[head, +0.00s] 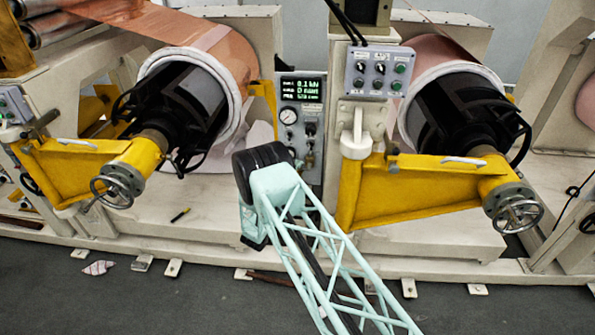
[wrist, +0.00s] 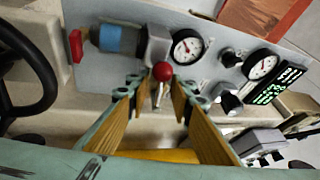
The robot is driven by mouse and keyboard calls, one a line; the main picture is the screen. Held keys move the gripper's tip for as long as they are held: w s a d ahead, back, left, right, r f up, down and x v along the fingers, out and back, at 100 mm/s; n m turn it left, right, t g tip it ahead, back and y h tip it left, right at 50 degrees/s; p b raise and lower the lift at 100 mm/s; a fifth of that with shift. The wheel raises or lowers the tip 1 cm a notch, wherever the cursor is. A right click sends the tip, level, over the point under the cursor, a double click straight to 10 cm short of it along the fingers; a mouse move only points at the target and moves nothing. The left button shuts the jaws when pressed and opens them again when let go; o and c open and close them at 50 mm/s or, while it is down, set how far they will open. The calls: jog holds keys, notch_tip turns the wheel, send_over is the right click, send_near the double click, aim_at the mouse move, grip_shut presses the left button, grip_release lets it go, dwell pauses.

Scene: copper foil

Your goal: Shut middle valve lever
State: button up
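The valve panel (head: 301,118) stands between the two rolls in the head view, with a display, a gauge and small fittings. In the wrist view a lever with a red ball knob (wrist: 162,71) and a short metal stem projects from a grey fitting on the panel (wrist: 205,75). My gripper (wrist: 156,84) is open, with one finger on each side of the lever's stem. I cannot tell whether either finger touches it. In the head view my own arm hides the gripper and the lower panel.
A blue cylindrical fitting (wrist: 118,40) and a red handle (wrist: 76,46) lie left of the knob. Two gauges are to its right. Yellow brackets (head: 88,165) with handwheels (head: 113,191) flank the panel. A grey button box (head: 379,72) hangs at upper right.

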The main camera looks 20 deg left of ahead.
jog(key=shift+c, duration=0.4)
grip_shut()
jog(key=shift+r+b, duration=0.1)
jog(key=shift+b, duration=0.25)
jog(key=shift+a+r+m+g+b, duration=0.15)
jog(key=shift+r+m+g+b, duration=0.35)
jog(key=shift+m+b, duration=0.5)
jog(key=shift+o, duration=0.4)
grip_release()
jog(key=shift+a, duration=0.15)
jog(key=shift+f, duration=0.1)
jog(key=shift+s, duration=0.15)
